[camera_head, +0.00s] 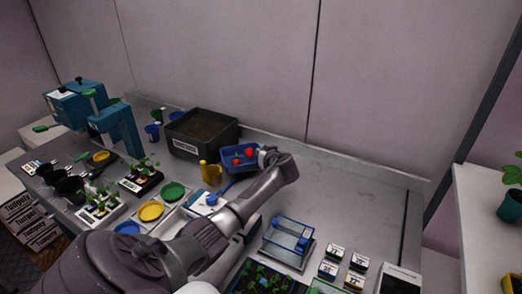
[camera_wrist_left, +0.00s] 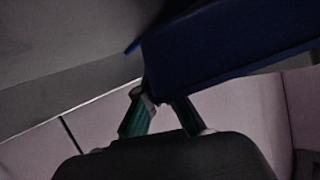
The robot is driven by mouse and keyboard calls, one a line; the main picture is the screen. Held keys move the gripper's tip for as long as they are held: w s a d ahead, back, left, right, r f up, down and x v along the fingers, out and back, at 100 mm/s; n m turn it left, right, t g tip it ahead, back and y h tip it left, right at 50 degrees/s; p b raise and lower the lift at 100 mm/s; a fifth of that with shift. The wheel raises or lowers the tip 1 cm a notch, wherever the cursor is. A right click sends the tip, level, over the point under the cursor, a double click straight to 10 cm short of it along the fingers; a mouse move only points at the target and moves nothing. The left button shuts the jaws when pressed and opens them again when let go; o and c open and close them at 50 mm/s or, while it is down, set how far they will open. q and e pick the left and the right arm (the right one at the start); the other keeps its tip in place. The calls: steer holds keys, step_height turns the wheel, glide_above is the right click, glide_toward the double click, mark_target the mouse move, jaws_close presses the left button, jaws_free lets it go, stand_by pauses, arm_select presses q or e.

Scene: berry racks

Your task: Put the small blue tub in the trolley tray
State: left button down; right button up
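The small blue tub (camera_head: 229,160) holds red berries and is at the back middle of the bench in the head view. My left gripper (camera_head: 265,156) is at its right side, with the arm reaching in from the lower left. In the left wrist view, the dark blue tub (camera_wrist_left: 225,45) fills the upper right. The left fingers (camera_wrist_left: 160,101) converge at its lower edge and appear closed on it; the exact contact is dark. I cannot tell whether the tub is clear of the bench. I cannot make out a trolley tray. My right gripper is not in view.
A blue-rimmed clear container (camera_head: 289,238) and labelled small boxes (camera_head: 330,269) are at the front. The bench's right part (camera_head: 360,205) is bare.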

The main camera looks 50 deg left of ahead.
arm_select(q)
steer(key=shift+f+b, duration=0.65)
steer(key=shift+f, duration=0.9)
steer(key=c, duration=1.3)
jaws_free()
steer(key=shift+r, duration=0.2)
